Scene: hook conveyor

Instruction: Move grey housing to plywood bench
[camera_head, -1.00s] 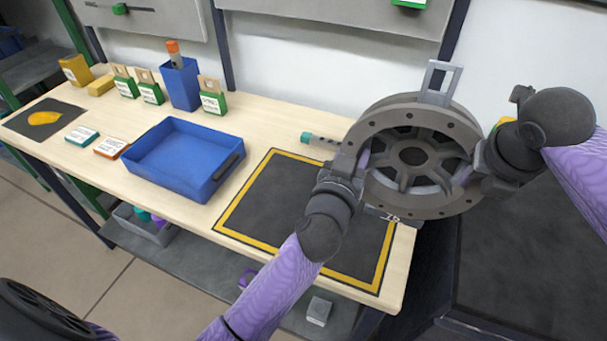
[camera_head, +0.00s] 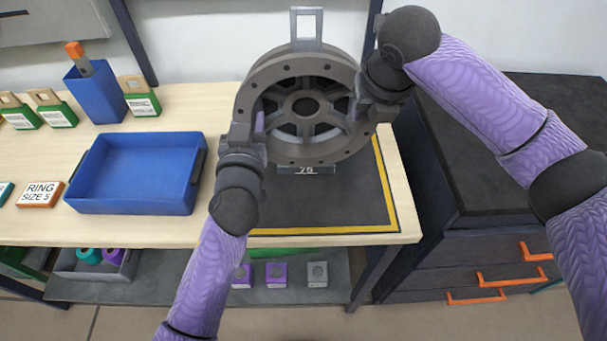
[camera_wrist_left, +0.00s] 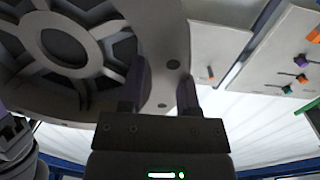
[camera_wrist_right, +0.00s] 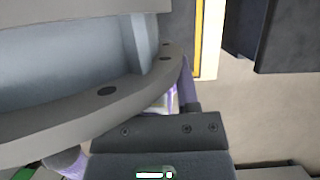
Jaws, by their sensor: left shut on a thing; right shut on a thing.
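The grey housing (camera_head: 303,150) is a large round ring with spokes, a hub and a square loop on top. It is upright between my two grippers, in front of or above the dark yellow-edged mat on the plywood bench (camera_head: 130,233). My left gripper (camera_head: 250,142) is shut on its left rim; the fingers straddle the flange in the left wrist view (camera_wrist_left: 162,85). My right gripper (camera_head: 364,100) is shut on its right rim, also in the right wrist view (camera_wrist_right: 165,95). Whether its underside touches the mat is hidden.
A blue tray (camera_head: 135,208) lies left of the mat (camera_head: 355,195). A blue bin (camera_head: 97,95) and green-based boxes stand behind it. A dark drawer cabinet (camera_head: 470,225) is to the right of the bench. Small blocks sit on the lower shelf (camera_head: 335,265).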

